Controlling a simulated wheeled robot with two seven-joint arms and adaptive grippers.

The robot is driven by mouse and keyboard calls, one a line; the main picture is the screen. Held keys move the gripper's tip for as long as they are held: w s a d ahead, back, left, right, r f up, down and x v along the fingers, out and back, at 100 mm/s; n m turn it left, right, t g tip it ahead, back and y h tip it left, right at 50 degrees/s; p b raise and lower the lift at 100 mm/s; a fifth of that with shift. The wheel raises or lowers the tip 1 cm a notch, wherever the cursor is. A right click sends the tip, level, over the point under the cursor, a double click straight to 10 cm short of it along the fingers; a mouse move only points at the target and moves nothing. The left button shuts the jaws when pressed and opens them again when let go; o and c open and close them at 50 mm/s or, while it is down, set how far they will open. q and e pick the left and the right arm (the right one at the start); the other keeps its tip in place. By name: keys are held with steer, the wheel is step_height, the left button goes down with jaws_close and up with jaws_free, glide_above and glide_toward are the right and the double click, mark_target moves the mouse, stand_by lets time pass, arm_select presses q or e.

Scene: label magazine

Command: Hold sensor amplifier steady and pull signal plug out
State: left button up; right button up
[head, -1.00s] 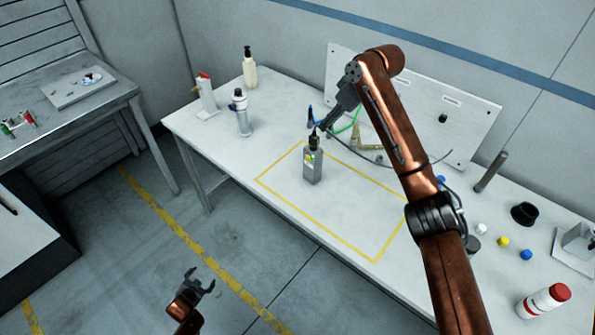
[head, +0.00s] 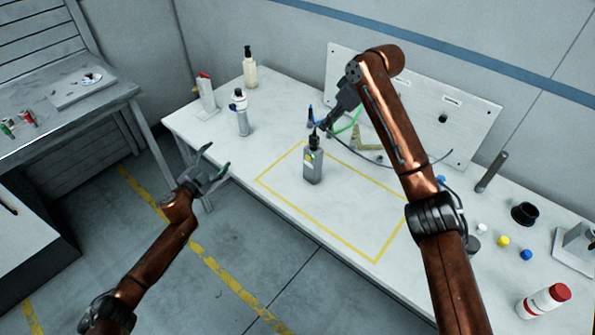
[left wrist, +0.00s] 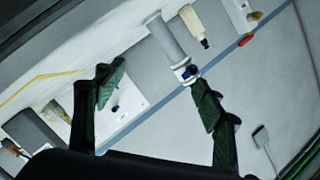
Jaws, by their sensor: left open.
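The sensor amplifier (head: 313,170) is a small grey box standing upright inside the yellow outline on the table. A black signal plug (head: 314,142) sits on its top. My right gripper (head: 319,126) is just above the plug, reaching down from behind; its fingers are small and dark, so I cannot tell whether they are around the plug. My left gripper (head: 217,159) is open and empty, off the table's left front edge, left of the amplifier and well apart from it. Its spread fingers also show in the left wrist view (left wrist: 157,78).
A white-grey can (head: 242,115), a pump bottle (head: 249,68) and a red-topped dispenser (head: 206,95) stand at the table's left end. A white panel (head: 470,118) stands behind the amplifier. Caps and a red-lidded bottle (head: 545,301) are at right. The yellow-outlined area (head: 355,215) is mostly bare.

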mark_target(309, 162)
arm_select(q)
steer(key=d+r+m+h, duration=0.2)
steer(key=d+r+h, duration=0.2)
steer(key=d+r, duration=0.65)
steer(key=s+d+f+n+h, duration=0.1)
steer(key=d+f+n, duration=0.1)
steer(key=d, duration=0.4)
steer(key=s+d+f+n+g+h, duration=0.1)
steer(key=s+d+f+n, duration=0.1)
steer(key=d+f, duration=0.2)
steer(key=s+d+f+n+g+h, duration=0.1)
steer(key=s+d+f+n, duration=0.1)
steer(key=d, duration=0.8)
steer(key=shift+s+f+h, duration=0.2)
steer(key=shift+f+h, duration=0.2)
steer(key=shift+f, duration=0.25)
steer(key=shift+w+d+g, duration=0.15)
steer(key=shift+d+g, duration=0.15)
steer(key=shift+d, duration=0.05)
steer(key=shift+x, duration=3.55)
steer(key=shift+c, duration=0.2)
